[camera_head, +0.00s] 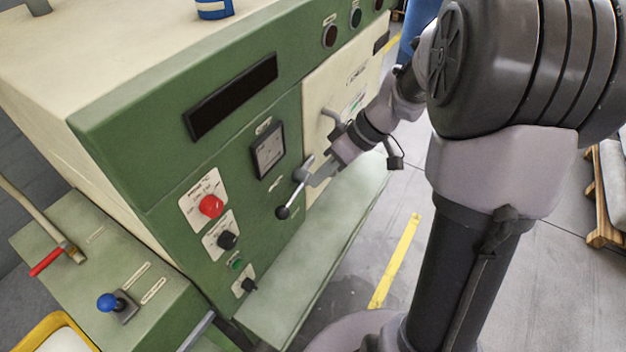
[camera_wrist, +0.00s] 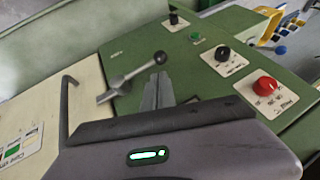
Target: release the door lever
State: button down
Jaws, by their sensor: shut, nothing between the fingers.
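The door lever (camera_head: 292,198) is a grey metal arm with a dark ball at its end, on the green machine front beside the cream door (camera_head: 318,85). In the head view it slants down and left from its pivot. In the wrist view the lever (camera_wrist: 137,72) has its ball at upper right. My gripper (camera_head: 312,179) is at the lever, close to its pivot end in the head view. In the wrist view my gripper (camera_wrist: 158,84) has its fingers together, just below the ball and beside the arm. Nothing is between them. I cannot tell whether they touch the lever.
A bent grey door handle (camera_wrist: 67,105) stands left of my fingers. A red knob (camera_head: 210,206) and a black knob (camera_head: 227,239) sit left of the lever. A green ledge (camera_head: 320,255) juts out below. The floor to the right has a yellow stripe (camera_head: 397,262).

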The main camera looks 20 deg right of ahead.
aim_at(287, 209)
jog(key=b+x, duration=0.2)
jog(key=x, duration=0.9)
jog(key=shift+f+b, duration=0.1)
jog(key=shift+b, duration=0.3)
